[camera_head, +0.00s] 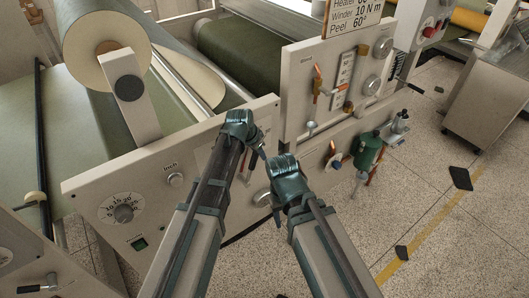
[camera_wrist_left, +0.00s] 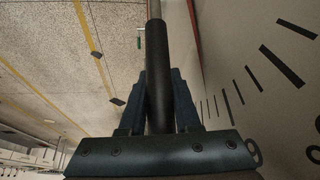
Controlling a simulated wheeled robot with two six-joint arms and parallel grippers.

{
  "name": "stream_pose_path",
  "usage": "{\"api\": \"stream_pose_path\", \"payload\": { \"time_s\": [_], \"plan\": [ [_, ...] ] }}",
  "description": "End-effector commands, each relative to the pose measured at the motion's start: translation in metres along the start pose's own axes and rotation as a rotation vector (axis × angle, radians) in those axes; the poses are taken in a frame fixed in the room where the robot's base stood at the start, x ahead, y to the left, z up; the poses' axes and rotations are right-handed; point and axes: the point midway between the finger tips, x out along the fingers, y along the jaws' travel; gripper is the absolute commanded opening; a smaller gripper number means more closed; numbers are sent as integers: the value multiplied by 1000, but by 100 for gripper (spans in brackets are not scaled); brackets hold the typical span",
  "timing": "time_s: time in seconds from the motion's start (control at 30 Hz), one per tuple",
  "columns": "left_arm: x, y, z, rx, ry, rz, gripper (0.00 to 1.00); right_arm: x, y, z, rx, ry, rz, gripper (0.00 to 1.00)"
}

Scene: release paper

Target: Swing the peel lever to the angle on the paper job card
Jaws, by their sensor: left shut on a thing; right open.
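The paper job card (camera_head: 355,22) at the top of the head view reads "Winder 10 N m" and "Peel 60°"; its heater line is cut off. My left gripper (camera_head: 255,150) is in front of the machine's front panel. In the left wrist view it (camera_wrist_left: 158,110) is shut on a dark round bar, the peel lever's handle (camera_wrist_left: 157,50). A pale dial face (camera_wrist_left: 240,75) with dark ticks lies right of the bar; its numbers are partly cut off, so the angle cannot be read. My right gripper (camera_head: 277,163) is close beside the left, open; its fingertips are mostly hidden.
A raised panel (camera_head: 300,75) with levers and knobs stands at right.

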Motion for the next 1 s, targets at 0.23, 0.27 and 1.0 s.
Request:
{"api": "stream_pose_path", "payload": {
  "time_s": [0.23,0.27,1.0],
  "plan": [
    [-10,-2,15,-15,88,15,0,4,0,0,-1,0,0,50],
    [-11,-2,16,-15,95,15,0,5,0,0,-1,0,0,50],
    [-13,-4,16,-17,122,18,61,5,0,0,-1,0,0,50]
  ]
}}
